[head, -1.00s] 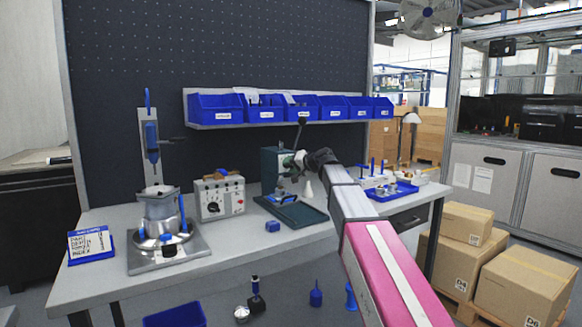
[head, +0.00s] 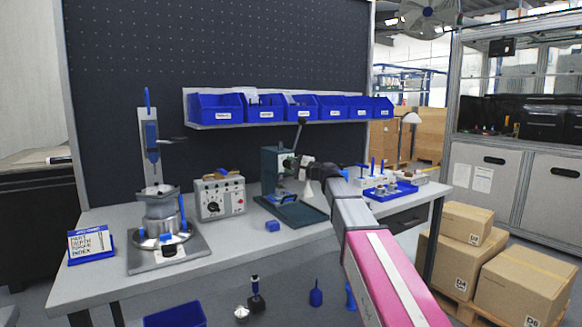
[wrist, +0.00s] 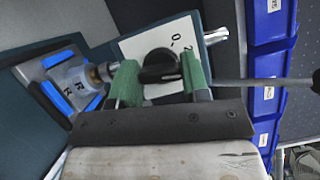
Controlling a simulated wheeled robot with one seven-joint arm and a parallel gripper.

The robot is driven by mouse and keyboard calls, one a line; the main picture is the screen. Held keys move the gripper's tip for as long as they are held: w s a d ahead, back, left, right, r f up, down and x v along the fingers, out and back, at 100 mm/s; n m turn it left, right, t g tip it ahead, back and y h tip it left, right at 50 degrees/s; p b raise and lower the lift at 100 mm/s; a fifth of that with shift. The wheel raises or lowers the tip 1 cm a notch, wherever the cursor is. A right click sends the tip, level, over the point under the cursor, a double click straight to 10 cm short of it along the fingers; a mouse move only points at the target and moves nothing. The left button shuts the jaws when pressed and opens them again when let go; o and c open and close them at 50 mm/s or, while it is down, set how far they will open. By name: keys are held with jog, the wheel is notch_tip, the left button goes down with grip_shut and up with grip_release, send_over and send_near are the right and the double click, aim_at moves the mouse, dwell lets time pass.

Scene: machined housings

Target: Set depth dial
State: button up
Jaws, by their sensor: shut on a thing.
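In the wrist view, a black round depth dial (wrist: 160,64) sits in front of a white scale plate (wrist: 140,47) with a few printed figures. My gripper (wrist: 157,78) has its green fingers on both sides of the dial, shut on it. In the head view, my gripper (head: 301,163) reaches the dark green press (head: 271,165) on the bench. The dial is too small to make out there. The dial's exact setting cannot be read.
A blue fixture (wrist: 68,82) with a lettered part lies left of the dial in the wrist view. A metal rod (wrist: 270,83) runs right of the fingers. On the bench are a control box (head: 219,198), a blue-framed card (head: 91,244) and a blue tray (head: 390,192).

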jog(key=m+t, duration=0.1)
jog(key=m, duration=0.2)
jog(key=m+t, duration=0.1)
jog(key=m, duration=0.3)
jog(key=shift+f+t+y, duration=0.15)
jog(key=shift+t+y, duration=0.15)
jog(key=shift+y, duration=0.1)
jog(key=shift+m, duration=0.5)
jog(key=o, duration=0.9)
jog(key=shift+s+d, duration=0.1)
jog(key=v, duration=1)
jog(key=shift+s+d+f, duration=0.15)
jog(key=shift+s+d, duration=0.05)
jog(key=shift+s, duration=0.05)
